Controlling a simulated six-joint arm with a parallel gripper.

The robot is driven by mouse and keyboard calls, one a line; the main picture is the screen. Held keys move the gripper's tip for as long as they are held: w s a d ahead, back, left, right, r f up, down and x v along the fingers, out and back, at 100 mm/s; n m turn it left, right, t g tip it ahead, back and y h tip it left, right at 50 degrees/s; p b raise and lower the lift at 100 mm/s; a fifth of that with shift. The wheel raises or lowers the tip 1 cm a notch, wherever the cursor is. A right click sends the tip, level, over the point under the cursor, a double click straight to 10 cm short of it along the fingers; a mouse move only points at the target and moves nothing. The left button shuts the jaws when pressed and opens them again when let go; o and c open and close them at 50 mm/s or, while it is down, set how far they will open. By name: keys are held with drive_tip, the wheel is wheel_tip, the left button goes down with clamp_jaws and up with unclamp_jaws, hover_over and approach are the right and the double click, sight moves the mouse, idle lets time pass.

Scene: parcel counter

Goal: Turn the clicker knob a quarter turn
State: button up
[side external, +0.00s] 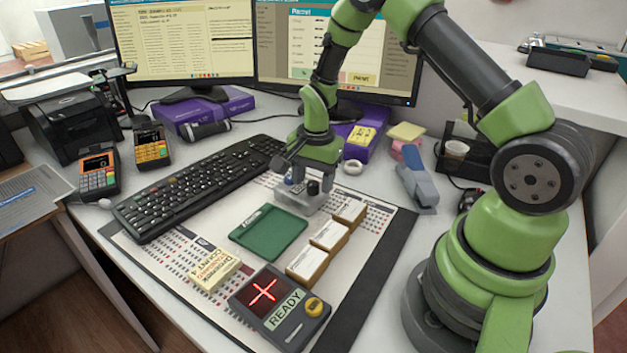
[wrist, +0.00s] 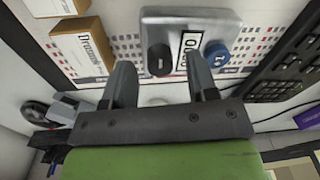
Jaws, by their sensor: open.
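The clicker is a light grey metal box (wrist: 190,20) on the counter mat, with a white number window. Its black knob (wrist: 160,60) with a pale mark is at the left in the wrist view, and a blue round part (wrist: 217,52) is at the right. In the side view the clicker (side external: 313,204) sits under my gripper (side external: 298,176), which partly hides it; a black knob (side external: 313,187) shows. My gripper (wrist: 161,66) is open, its fingers pointing at the clicker with the black knob between them in the picture. I cannot tell whether they touch it.
A keyboard (side external: 195,185) lies left of the clicker. A green tray (side external: 268,233) and several small cartons (side external: 329,235) are in front. A READY device (side external: 280,307) with a red cross stands near the front edge. A blue-grey stapler (side external: 416,186) is at right.

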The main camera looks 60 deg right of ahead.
wheel_tip(320, 180, up, 9)
drive_tip(key=shift+s, duration=0.25)
drive_tip(key=shift+r, duration=0.1)
wheel_tip(320, 180, up, 9)
drive_tip(key=n+t, duration=0.2)
drive_tip(key=n, duration=0.1)
hover_over(315, 184)
drive_tip(key=s+a, duration=0.3)
drive_tip(key=a, duration=0.1)
drive_tip(key=s+a+r+n+t, duration=0.1)
drive_tip(key=s+a+r+n, duration=0.1)
drive_tip(key=s+r+n, duration=0.15)
drive_tip(key=s+a+r+n+t+y, duration=0.1)
drive_tip(key=s+a+r+n, duration=0.1)
drive_tip(key=s, duration=0.3)
drive_tip(key=s+a+r+n+t, duration=0.2)
drive_tip(key=s+a+n, duration=0.1)
drive_tip(key=s, duration=0.3)
drive_tip(key=shift+s+r+t+y, duration=0.2)
drive_tip(key=shift+t+y, duration=0.1)
drive_tip(key=shift+y, duration=0.1)
